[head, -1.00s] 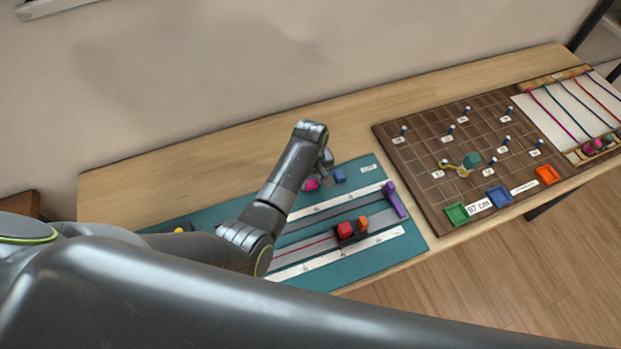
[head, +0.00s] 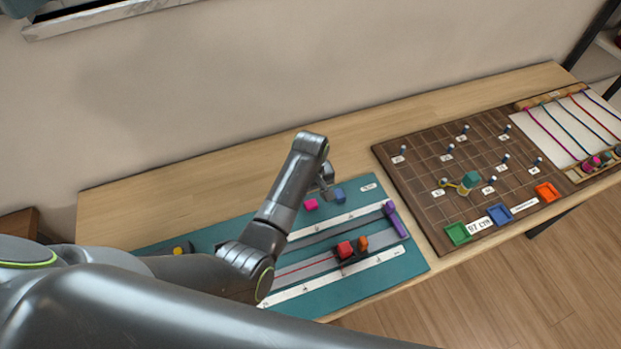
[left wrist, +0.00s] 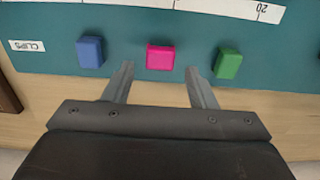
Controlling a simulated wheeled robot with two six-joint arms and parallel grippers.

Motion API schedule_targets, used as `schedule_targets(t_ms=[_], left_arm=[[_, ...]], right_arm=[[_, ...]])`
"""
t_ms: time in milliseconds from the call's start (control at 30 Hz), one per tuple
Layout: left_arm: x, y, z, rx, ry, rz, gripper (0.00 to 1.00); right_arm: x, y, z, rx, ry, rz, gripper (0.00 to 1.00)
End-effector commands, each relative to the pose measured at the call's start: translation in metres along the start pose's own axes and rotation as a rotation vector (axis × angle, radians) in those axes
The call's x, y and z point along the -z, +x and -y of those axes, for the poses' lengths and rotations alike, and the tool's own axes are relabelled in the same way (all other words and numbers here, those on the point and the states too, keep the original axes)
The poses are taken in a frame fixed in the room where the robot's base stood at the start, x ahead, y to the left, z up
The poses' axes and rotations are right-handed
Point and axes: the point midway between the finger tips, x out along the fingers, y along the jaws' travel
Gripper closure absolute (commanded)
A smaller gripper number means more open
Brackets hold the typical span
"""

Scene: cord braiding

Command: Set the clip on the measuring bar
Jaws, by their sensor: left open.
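A magenta clip (head: 310,204), a blue clip (head: 339,196) and a green clip (left wrist: 228,64) stand in a row on the teal mat. The magenta clip (left wrist: 160,56) and blue clip (left wrist: 90,52) also show in the left wrist view, by a "CLIPS" label. My left gripper (left wrist: 160,70) is open and empty, its fingertips on either side of the magenta clip's near edge. In the head view the left gripper (head: 327,184) hangs over the clips, partly hidden by its wrist. My right gripper is out of view.
A red block (head: 345,249) and an orange block (head: 362,243) sit on a dark carriage by a second white scale. A purple block (head: 395,219) stands at the track's right end. A brown pegboard (head: 430,165) with coloured trays lies to the right.

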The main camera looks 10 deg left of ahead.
Motion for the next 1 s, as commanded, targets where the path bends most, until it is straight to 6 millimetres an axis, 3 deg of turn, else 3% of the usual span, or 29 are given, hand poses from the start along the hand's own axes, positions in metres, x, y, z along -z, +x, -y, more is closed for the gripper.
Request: schedule_targets(t_ms=[200,433,600,1000], left_arm=[[0.001,-0.046,-0.002,-0.005,0.001,-0.003,0.48],[0.0,-0.082,-0.001,-0.003,0.001,-0.002,0.48],[0.0,-0.092,-0.001,-0.002,0.001,0.0,0.48],[0.0,-0.093,-0.001,-0.001,0.001,0.0,0.48]], right_arm=[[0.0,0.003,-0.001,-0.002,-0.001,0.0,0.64],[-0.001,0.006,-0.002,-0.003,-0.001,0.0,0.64],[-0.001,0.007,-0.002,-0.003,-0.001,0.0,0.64],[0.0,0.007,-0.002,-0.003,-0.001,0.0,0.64]])
